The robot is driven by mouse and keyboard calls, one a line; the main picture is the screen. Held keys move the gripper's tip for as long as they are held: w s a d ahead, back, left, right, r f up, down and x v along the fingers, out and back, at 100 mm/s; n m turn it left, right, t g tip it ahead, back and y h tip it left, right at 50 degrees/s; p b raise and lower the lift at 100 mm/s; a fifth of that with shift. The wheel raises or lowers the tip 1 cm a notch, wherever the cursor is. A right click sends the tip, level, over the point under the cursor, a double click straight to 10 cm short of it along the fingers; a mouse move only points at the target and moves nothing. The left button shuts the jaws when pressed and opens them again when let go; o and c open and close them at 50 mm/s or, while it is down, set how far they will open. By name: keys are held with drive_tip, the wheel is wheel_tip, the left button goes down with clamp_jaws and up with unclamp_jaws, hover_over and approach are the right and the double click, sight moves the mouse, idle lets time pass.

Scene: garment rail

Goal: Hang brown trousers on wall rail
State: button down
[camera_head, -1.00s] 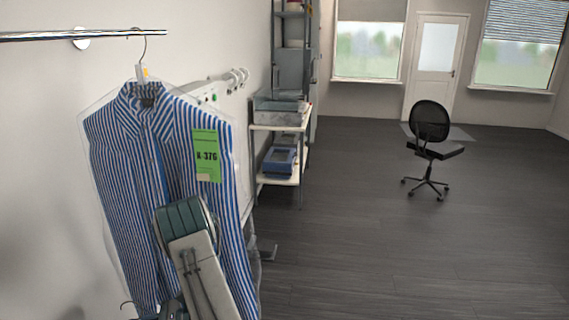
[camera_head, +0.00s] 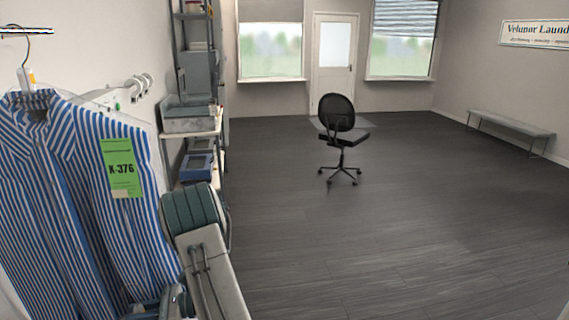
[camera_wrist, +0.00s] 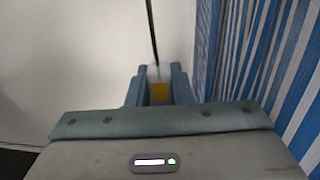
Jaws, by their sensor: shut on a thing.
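My gripper (camera_wrist: 158,84) is shut on a hanger's neck (camera_wrist: 158,91), which shows a yellow part between the two blue fingers. A thin dark hook wire (camera_wrist: 151,35) rises from it. No brown trousers show in either view; what hangs below the grip is hidden by my gripper's body. The wall rail (camera_head: 22,31) is a chrome bar at the upper left of the head view, with only its end in frame.
A blue-striped shirt (camera_head: 70,200) in clear film, tagged K-376, hangs on the rail; its stripes are close at right in the wrist view (camera_wrist: 240,60). A shelf with a grey tray (camera_head: 190,124) stands beyond. An office chair (camera_head: 340,130) stands on open floor.

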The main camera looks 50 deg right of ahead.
drive_tip(key=s+d+r+g+p, duration=0.1)
drive_tip(key=s+d+r, duration=0.15)
drive_tip(key=r, duration=0.95)
drive_tip(key=s+d+r+n+y+p, duration=0.1)
drive_tip(key=s+d+r, duration=0.15)
drive_tip(key=r, duration=0.95)
drive_tip(key=s+d+r+g+p, duration=0.1)
drive_tip(key=s+r, duration=0.2)
drive_tip(key=r, duration=0.8)
drive_tip(key=s+d+r+m+t+h+p, duration=0.1)
drive_tip(key=s+d+r+t+p, duration=0.3)
drive_tip(key=s+r, duration=0.85)
drive_tip(key=s+d+r+m+g+h+p, duration=0.15)
drive_tip(key=s+d+r, duration=0.45)
drive_tip(key=s+r, duration=0.6)
drive_tip(key=r+b+x, duration=0.2)
drive_tip(key=b+x, duration=0.2)
drive_tip(key=x, duration=3.6)
drive_tip(key=shift+w+t, duration=0.15)
drive_tip(key=shift+t, duration=0.2)
